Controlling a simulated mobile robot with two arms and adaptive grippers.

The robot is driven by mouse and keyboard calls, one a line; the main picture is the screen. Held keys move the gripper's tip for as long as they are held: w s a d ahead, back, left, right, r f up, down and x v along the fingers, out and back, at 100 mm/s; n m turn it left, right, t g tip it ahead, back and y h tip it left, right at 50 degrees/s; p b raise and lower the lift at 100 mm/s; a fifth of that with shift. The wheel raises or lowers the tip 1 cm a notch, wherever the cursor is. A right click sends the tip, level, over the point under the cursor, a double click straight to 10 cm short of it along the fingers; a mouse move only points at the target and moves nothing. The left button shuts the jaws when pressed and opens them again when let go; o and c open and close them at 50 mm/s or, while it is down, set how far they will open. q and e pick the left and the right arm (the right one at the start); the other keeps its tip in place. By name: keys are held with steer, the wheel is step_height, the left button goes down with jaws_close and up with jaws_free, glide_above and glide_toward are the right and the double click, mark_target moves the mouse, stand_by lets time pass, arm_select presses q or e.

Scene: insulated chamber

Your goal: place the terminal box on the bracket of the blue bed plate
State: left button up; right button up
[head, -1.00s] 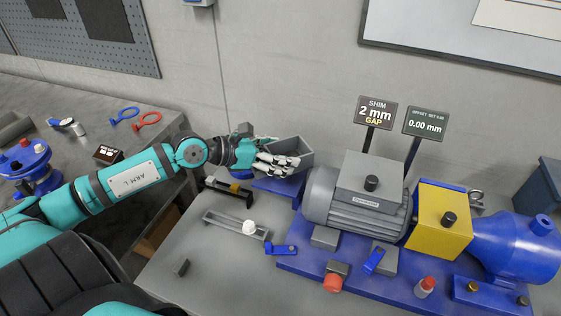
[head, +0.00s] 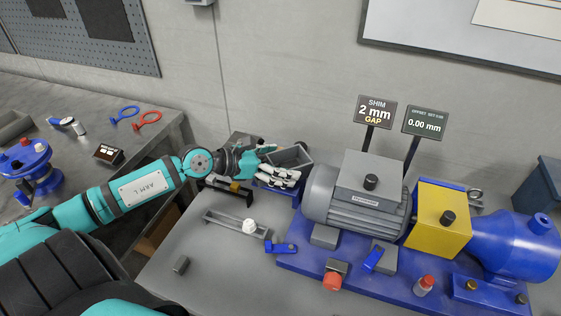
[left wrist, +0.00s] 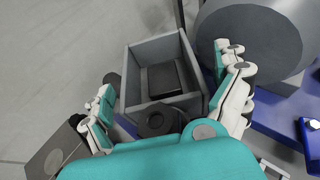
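The terminal box (head: 292,155) is a grey open-topped box with a dark inside, at the left end of the motor. It sits low over the blue bracket (head: 271,189) of the blue bed plate (head: 330,277); the fingers hide most of its underside, so I cannot tell whether it rests fully. The left wrist view shows the box (left wrist: 130,85) from above, with a dark round fitting on its near wall. My left gripper (head: 284,176) has its fingers on both sides of the box, with a visible gap on the right side. My right gripper is not in view.
The grey motor (head: 352,207) stands close to the right of the box, with a yellow coupling guard (head: 440,220) and blue pump (head: 515,245) beyond. A black holder (head: 228,194) and a slotted grey rail (head: 228,223) lie in front. The table's front left is mostly clear.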

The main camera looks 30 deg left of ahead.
arm_select(q)
steer(key=shift+r, duration=0.2)
steer(key=shift+s+a, duration=0.25)
steer(key=shift+s, duration=0.05)
steer(key=v, duration=1.1)
steer(key=shift+r+b, duration=0.2)
steer(key=shift+b, duration=0.15)
